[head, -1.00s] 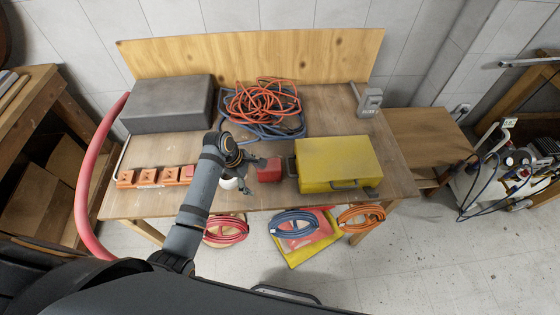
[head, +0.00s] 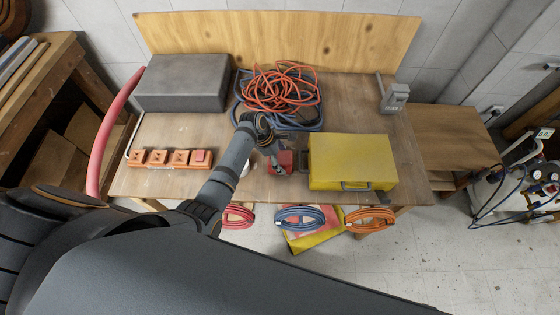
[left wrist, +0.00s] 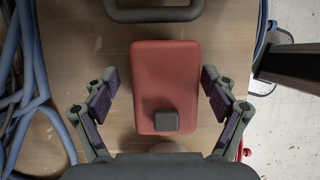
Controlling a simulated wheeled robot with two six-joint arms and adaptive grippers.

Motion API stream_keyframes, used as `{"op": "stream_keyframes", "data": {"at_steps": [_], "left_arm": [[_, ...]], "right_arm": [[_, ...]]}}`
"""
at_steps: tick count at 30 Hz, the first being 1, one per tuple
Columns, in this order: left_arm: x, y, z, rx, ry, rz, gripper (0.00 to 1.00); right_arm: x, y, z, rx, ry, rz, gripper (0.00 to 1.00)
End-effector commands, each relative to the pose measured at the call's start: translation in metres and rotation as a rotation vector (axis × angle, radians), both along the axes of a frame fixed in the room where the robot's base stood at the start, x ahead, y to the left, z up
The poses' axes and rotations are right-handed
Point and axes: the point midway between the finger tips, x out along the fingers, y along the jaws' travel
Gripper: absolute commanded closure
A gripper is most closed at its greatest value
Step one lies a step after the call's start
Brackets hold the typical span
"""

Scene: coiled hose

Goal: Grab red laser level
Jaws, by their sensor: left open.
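The red laser level (head: 284,165) is a small red block with a dark square knob. It lies on the wooden table, left of the yellow case. In the left wrist view the laser level (left wrist: 165,75) sits between the two fingers of my left gripper (left wrist: 160,88). There is a gap on each side, and the fingers do not touch it. My left gripper (head: 272,152) is open and empty; in the head view it partly covers the laser level's left side. My right gripper is not in view.
The yellow case (head: 350,158) stands close on the right. An orange and blue hose coil (head: 280,92) lies behind. A grey box (head: 183,84) and several orange blocks (head: 170,158) are to the left. Coiled cables (head: 300,216) show beyond the table's front edge.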

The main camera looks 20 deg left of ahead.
Motion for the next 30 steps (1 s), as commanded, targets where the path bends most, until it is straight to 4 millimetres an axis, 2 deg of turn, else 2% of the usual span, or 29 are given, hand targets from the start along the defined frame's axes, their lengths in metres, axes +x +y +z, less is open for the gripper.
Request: {"op": "stream_keyframes", "data": {"at_steps": [2, 4, 11, 14, 30], "left_arm": [[-0.004, -0.003, -0.011, 0.0, 0.005, 0.0, 0.15], [-0.001, -0.007, -0.022, 0.0, 0.001, 0.001, 0.15], [0.0, -0.01, -0.031, 0.001, -0.001, 0.0, 0.15], [0.0, -0.01, -0.031, 0.001, -0.001, 0.0, 0.17], [0.0, -0.01, -0.031, 0.001, 0.0, 0.0, 0.89]], "right_arm": [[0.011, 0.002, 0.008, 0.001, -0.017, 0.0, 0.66], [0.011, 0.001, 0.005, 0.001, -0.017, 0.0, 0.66], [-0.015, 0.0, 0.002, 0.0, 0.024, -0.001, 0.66], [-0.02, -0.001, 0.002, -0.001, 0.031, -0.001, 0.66], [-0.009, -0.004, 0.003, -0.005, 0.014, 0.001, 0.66]]}}
